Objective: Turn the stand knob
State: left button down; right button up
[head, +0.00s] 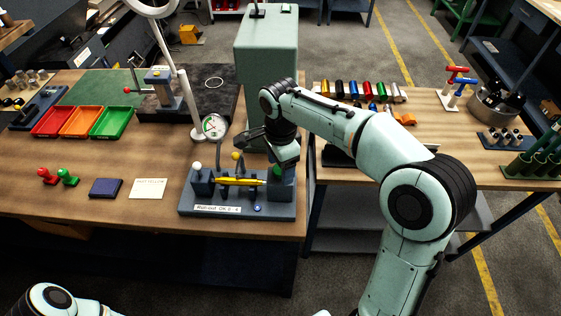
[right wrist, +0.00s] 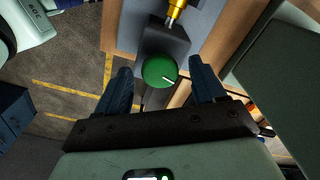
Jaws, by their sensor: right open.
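The stand (head: 240,208) is a blue-grey base at the front right of the left bench, with a run-out label and a yellow shaft-like piece across its posts. Its green round knob (right wrist: 159,71) carries a white line and sits on a dark block in the right wrist view. In the head view the knob (head: 277,171) is mostly hidden by my right gripper (head: 268,153). In the wrist view my right gripper (right wrist: 162,82) is open, one finger on each side of the knob, with gaps showing; contact is not visible. My left gripper is out of view.
A dial gauge (head: 214,126) stands close behind the stand. Red, orange and green trays (head: 110,122), two stamps, a dark pad (head: 106,188) and a card (head: 148,188) lie to the left. A tall pale green machine column (head: 265,50) rises behind.

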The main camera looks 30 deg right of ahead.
pick_arm(q)
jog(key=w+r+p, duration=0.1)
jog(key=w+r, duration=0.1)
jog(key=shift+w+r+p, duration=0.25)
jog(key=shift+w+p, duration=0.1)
jog(key=shift+p, duration=0.05)
pick_arm(e)
notch_tip(320, 180, up, 13)
jog(key=shift+r, duration=0.2)
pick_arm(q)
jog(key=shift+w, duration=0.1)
